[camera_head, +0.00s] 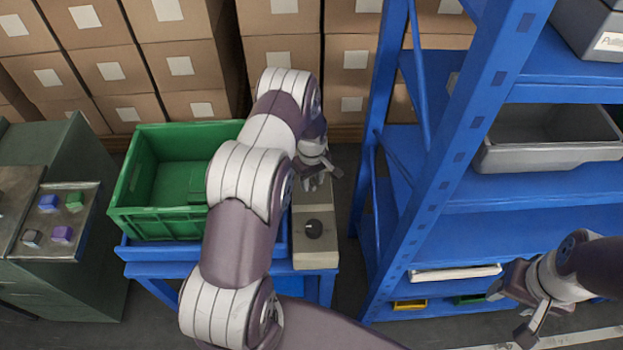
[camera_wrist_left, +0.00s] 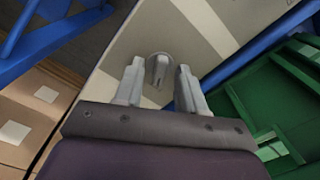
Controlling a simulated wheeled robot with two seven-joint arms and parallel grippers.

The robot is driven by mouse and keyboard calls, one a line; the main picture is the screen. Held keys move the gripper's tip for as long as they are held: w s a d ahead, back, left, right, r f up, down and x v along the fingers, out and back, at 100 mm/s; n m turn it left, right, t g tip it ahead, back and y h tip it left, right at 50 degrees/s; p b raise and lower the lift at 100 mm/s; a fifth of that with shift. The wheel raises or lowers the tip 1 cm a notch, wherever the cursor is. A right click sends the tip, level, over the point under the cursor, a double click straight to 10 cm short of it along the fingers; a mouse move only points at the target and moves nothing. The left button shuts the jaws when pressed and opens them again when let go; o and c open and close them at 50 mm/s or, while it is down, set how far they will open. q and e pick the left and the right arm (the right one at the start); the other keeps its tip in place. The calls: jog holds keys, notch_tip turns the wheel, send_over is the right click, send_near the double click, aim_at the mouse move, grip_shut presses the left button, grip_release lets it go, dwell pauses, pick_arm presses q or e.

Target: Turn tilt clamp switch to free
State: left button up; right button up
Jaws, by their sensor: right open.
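The switch (camera_head: 313,228) is a dark round knob on top of a narrow beige box (camera_head: 316,258). It also shows in the left wrist view (camera_wrist_left: 158,68), with a raised grip bar running roughly up and down the picture. My left gripper (camera_head: 318,182) is over the far part of the box, beyond the knob. In the left wrist view its two fingers (camera_wrist_left: 160,88) are apart, with nothing between them, and the knob appears just past the tips. Contact cannot be made out. My right gripper (camera_head: 512,312) is open and empty at the lower right.
A green crate (camera_head: 155,225) stands left of the box on a blue stand. A blue shelf rack (camera_head: 440,190) with a grey bin (camera_head: 545,158) rises at right. Cardboard boxes (camera_head: 180,67) line the back. A cabinet with small coloured blocks (camera_head: 62,235) is at far left.

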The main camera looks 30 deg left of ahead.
aim_at(312, 183)
pick_arm(q)
notch_tip(312, 183, up, 13)
jog(key=b, duration=0.1)
jog(key=shift+f+b, duration=0.15)
jog(key=shift+b, duration=0.25)
